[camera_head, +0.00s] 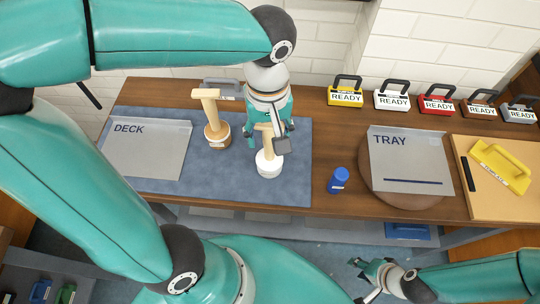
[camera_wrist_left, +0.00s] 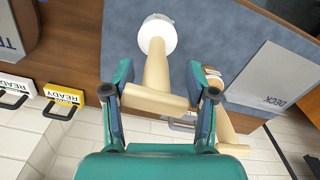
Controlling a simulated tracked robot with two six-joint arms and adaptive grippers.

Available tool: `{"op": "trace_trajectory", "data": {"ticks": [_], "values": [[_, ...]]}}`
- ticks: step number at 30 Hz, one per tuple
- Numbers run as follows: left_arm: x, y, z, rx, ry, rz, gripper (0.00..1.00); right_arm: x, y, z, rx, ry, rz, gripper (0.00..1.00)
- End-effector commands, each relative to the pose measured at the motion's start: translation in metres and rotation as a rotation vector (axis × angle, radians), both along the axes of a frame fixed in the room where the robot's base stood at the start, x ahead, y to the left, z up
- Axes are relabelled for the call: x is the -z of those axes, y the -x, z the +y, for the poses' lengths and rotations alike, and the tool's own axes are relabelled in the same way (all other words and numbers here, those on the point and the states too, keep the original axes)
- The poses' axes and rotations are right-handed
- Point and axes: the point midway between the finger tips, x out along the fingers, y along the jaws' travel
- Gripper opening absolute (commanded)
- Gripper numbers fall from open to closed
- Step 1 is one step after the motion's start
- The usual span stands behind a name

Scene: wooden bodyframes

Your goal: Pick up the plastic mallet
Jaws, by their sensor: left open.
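The plastic mallet, with a white head (camera_head: 269,164) and a pale wooden handle, stands head down on the blue mat (camera_head: 295,185). In the left wrist view its white head (camera_wrist_left: 157,36) is at the top and its handle (camera_wrist_left: 157,75) runs down to a crosspiece. My left gripper (camera_head: 267,143) is open above the white head; in the left wrist view its fingers (camera_wrist_left: 160,83) lie on either side of the handle, with gaps visible. In the head view it partly hides the handle. My right gripper (camera_head: 372,278) is open and empty at the bottom, away from the mallet.
A second mallet with a brown head (camera_head: 217,134) stands close to the left. A grey DECK panel (camera_head: 150,150) lies left. A blue cylinder (camera_head: 338,180) and a TRAY panel (camera_head: 410,165) are right. Several READY blocks (camera_head: 392,97) line the back.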

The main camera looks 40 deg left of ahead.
Motion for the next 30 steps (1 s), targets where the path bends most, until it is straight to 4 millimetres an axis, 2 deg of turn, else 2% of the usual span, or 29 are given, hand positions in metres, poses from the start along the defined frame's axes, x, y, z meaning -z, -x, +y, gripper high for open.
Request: {"op": "trace_trajectory", "data": {"ticks": [5,13,22,23,30], "values": [[0.013,-0.002,0.001,0.000,-0.001,0.005,0.57,-0.001,0.000,0.000,0.000,0.000,0.000,0.40],[0.049,-0.007,0.003,0.000,-0.001,0.004,0.57,-0.001,0.000,0.000,0.000,0.000,0.000,0.40],[0.053,-0.008,0.003,0.000,0.000,0.000,0.57,-0.001,0.000,0.000,0.000,0.000,0.000,0.40],[0.053,-0.008,0.003,0.000,0.000,0.000,0.54,-0.001,0.000,0.000,0.000,0.000,0.000,0.40],[0.053,-0.008,0.003,0.000,0.000,0.000,0.14,-0.001,0.000,0.000,0.000,0.000,0.000,0.40]]}}
